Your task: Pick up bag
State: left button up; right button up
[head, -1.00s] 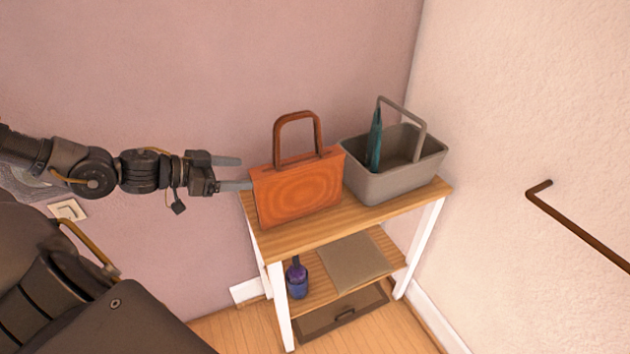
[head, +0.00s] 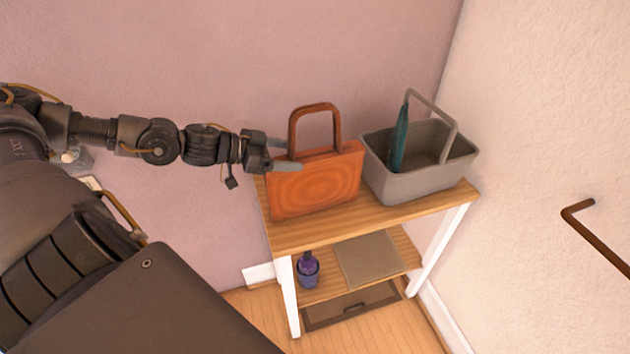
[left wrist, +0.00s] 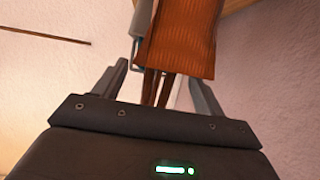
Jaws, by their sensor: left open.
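The orange bag (head: 316,183) with a brown arched handle stands upright on the left part of the wooden shelf unit's top. My left gripper (head: 287,155) comes in from the left and is open at the bag's upper left corner. One finger overlaps the bag's front near the handle base, and the other points behind the handle. In the left wrist view the bag (left wrist: 182,40) and its handle show between the two spread fingers (left wrist: 160,85). I cannot tell whether a finger touches the bag. My right gripper is not in view.
The shelf unit (head: 300,232) stands against the pink wall. A grey basket (head: 425,182) with a teal item (head: 399,140) stands right of the bag. A purple bottle (head: 307,272) and a flat brown item (head: 368,260) are on the lower shelf. A brown rod (head: 598,238) sticks out at right.

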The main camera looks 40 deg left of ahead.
aim_at(309, 156)
pick_arm(q)
jog(key=shift+w+d, duration=0.25)
jog(key=shift+w, duration=0.15)
jog(key=p+x, duration=0.1)
jog(key=x, duration=0.2)
jog(key=shift+r+p, duration=0.1)
jog(key=shift+p, duration=0.25)
jog(key=shift+x, duration=0.8)
jog(key=shift+s, duration=0.15)
grip_shut()
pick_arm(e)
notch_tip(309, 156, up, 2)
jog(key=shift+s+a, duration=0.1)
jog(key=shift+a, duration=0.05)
